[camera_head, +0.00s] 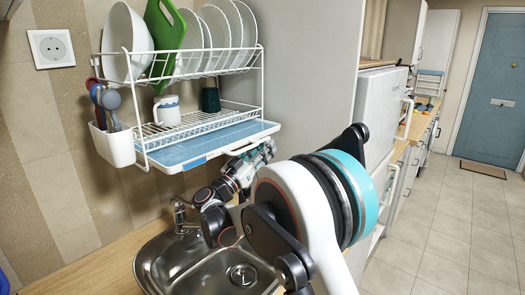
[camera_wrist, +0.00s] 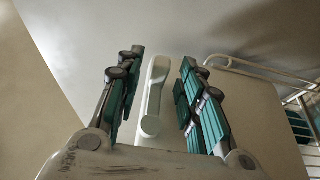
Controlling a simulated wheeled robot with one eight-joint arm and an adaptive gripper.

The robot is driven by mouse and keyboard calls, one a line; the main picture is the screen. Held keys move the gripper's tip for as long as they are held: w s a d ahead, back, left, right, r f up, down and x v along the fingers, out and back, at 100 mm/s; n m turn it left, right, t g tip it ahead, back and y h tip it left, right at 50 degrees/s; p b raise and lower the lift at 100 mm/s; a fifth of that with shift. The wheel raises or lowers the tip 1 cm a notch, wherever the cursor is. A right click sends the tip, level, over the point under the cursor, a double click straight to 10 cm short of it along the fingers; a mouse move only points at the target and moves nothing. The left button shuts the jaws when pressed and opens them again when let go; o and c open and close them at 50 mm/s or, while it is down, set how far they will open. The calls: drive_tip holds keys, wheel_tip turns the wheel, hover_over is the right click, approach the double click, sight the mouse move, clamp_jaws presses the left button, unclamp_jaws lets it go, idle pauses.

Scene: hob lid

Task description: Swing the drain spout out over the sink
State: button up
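The drain spout (camera_wrist: 154,95) is a slim white lever-like piece with a rounded end, seen in the wrist view against the pale underside of the drip tray (camera_wrist: 235,118). My gripper (camera_wrist: 155,75) is open, with one teal-padded finger on each side of the spout and gaps showing on both sides. In the head view my gripper (camera_head: 258,155) is at the right end of the blue-topped drip tray (camera_head: 205,143), below the dish rack. My arm hides much of that area. The steel sink (camera_head: 160,262) lies below, partly covered by my arm.
The white wire rack (camera_head: 262,80) holds plates, a bowl, a green board (camera_head: 165,40) and a mug (camera_head: 167,110). A utensil holder (camera_head: 113,145) hangs at its left. The tap (camera_head: 180,213) stands behind the sink. A tall grey panel (camera_head: 310,70) rises close right of the rack.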

clamp_jaws()
drive_tip(key=shift+d+m+g+h, duration=0.1)
drive_tip(key=shift+m+g+h, duration=0.3)
drive_tip(key=shift+h, duration=0.3)
drive_tip(key=shift+s+d+m+g+h+p, duration=0.2)
drive_tip(key=shift+s+m+g+h+p, duration=0.2)
drive_tip(key=shift+m+g+h, duration=1.35)
drive_tip(key=shift+s+d+m+g+h+p, duration=0.2)
drive_tip(key=shift+m+g+h+p, duration=0.55)
drive_tip(key=shift+g, duration=2.05)
drive_tip(key=shift+s+d+m+g+h+p, duration=0.15)
drive_tip(key=shift+s+m+g+h, duration=0.25)
drive_tip(key=shift+m+g+h, duration=1.35)
drive_tip(key=shift+g+y, duration=0.7)
drive_tip(key=shift+y, duration=0.05)
drive_tip(key=shift+s, duration=0.1)
unclamp_jaws()
